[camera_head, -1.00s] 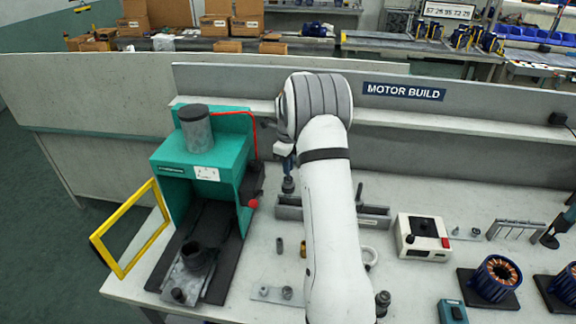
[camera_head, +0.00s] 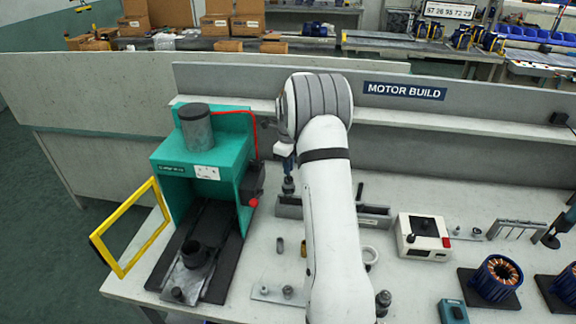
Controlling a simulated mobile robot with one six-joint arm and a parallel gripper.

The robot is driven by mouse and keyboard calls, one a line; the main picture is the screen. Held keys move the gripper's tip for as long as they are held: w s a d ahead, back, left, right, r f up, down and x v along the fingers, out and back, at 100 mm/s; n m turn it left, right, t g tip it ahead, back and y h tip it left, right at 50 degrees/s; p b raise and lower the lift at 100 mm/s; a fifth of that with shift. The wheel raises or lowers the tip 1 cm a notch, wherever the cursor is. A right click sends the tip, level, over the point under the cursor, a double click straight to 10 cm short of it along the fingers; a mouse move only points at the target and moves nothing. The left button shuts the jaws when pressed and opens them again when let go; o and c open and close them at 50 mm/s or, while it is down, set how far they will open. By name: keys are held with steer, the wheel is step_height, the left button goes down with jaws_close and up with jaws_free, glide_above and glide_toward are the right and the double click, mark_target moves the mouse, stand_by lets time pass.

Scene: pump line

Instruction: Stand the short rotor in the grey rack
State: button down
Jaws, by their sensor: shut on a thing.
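My gripper (camera_head: 288,176) shows small and partly hidden, just left of my large arm joint. It points down and is shut on a dark rotor (camera_head: 288,187), which I take to be the short rotor. The grey rack (camera_head: 376,219) is a long low trough behind my arm. The rotor is at the rack's left end, above it or just entering it; I cannot tell whether it touches. My arm hides the rack's middle. A thin upright shaft (camera_head: 359,191) shows at the rack's right part.
A green press (camera_head: 205,165) with an open yellow guard (camera_head: 125,228) stands at the left. Small parts lie in front of the rack. A white box (camera_head: 422,237) and a wound stator (camera_head: 496,279) are at the right. A grey wall (camera_head: 480,140) closes the back.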

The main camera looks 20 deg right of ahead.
steer(key=shift+f+b, duration=0.55)
steer(key=shift+f, duration=0.25)
stand_by(0.6)
steer(key=shift+f+b, duration=0.9)
steer(key=shift+f, duration=0.65)
steer(key=c, duration=1.2)
jaws_free()
steer(key=shift+o, duration=0.2)
steer(key=shift+s+r+p, duration=0.1)
steer(key=shift+r+p, duration=1.55)
steer(key=shift+r, duration=1.45)
